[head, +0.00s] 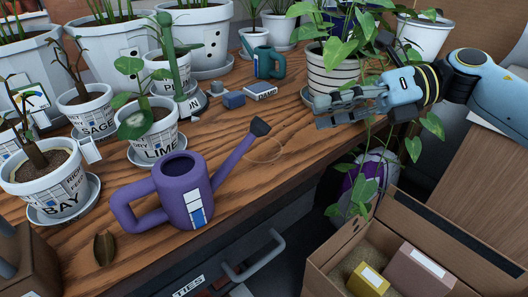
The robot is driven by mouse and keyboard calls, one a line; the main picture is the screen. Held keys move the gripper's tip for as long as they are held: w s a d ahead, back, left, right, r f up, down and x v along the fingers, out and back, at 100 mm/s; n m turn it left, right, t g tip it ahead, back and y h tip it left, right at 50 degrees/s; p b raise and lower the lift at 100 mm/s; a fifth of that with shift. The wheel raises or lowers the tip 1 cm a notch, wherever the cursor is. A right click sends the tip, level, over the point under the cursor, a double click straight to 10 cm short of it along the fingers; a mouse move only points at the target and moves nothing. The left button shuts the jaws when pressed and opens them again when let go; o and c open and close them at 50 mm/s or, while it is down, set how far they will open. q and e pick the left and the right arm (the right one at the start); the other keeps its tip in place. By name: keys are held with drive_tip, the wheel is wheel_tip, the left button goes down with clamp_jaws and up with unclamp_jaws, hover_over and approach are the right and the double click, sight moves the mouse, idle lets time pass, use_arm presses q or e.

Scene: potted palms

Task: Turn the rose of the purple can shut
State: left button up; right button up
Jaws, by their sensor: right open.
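The purple can (180,195) stands upright on the wooden bench at front centre left. Its handle points left and its spout rises to the right. The dark grey rose (260,127) sits at the spout's tip; I cannot tell whether it is open or shut. My right gripper (322,112) comes in from the right, open and empty, beside the striped pot and to the right of the rose, apart from it. My left gripper is not in view.
Labelled pots, including LIME (158,148) and BAY (48,190), stand left and behind. An open cardboard box (425,235) is below right.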

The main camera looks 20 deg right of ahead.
sight(262, 122)
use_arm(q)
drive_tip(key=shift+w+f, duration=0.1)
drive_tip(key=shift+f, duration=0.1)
use_arm(e)
drive_tip(key=shift+x, duration=5.45)
drive_tip(key=shift+r, duration=0.2)
